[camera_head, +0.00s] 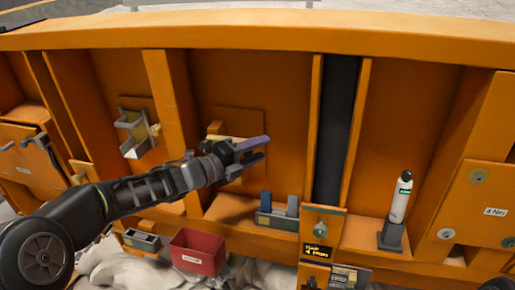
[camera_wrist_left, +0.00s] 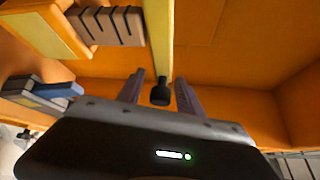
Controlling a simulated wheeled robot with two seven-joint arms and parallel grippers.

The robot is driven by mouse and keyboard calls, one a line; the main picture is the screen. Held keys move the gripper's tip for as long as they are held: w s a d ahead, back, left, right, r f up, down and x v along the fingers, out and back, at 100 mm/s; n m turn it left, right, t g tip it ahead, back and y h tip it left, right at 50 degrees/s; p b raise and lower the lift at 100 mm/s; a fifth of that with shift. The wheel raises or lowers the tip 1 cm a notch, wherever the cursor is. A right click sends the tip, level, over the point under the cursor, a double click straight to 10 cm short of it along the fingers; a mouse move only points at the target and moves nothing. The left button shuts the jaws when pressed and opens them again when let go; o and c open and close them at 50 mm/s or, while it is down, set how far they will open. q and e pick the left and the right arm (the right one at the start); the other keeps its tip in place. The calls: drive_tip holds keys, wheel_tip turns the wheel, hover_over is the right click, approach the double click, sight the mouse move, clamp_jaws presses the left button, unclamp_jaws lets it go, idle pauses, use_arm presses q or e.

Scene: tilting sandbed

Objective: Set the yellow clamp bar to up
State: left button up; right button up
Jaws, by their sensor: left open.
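The yellow clamp bar (camera_head: 214,131) shows in the head view on an orange backing plate (camera_head: 240,117), partly hidden by my left gripper. In the left wrist view the bar (camera_wrist_left: 159,30) runs down from the top edge to a black knob (camera_wrist_left: 160,92) at its end. My left gripper (camera_wrist_left: 160,88) is open, with one finger on each side of the knob and visible gaps beside it. In the head view my left gripper (camera_head: 262,148) is in front of the plate. Whether a finger touches the bar cannot be told. My right gripper is not in view.
A grey bracket (camera_head: 130,128) is mounted at left. Below are a red bin (camera_head: 197,254) and a dark holder with blue-grey blocks (camera_head: 277,211). A white bottle (camera_head: 401,198) stands at right. Orange ribs flank the bay. A grey ribbed block (camera_wrist_left: 105,26) is beside the bar.

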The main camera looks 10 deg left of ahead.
use_arm(q)
drive_tip(key=shift+c, duration=0.5)
clamp_jaws()
drive_tip(key=shift+f, duration=0.15)
idle(0.9)
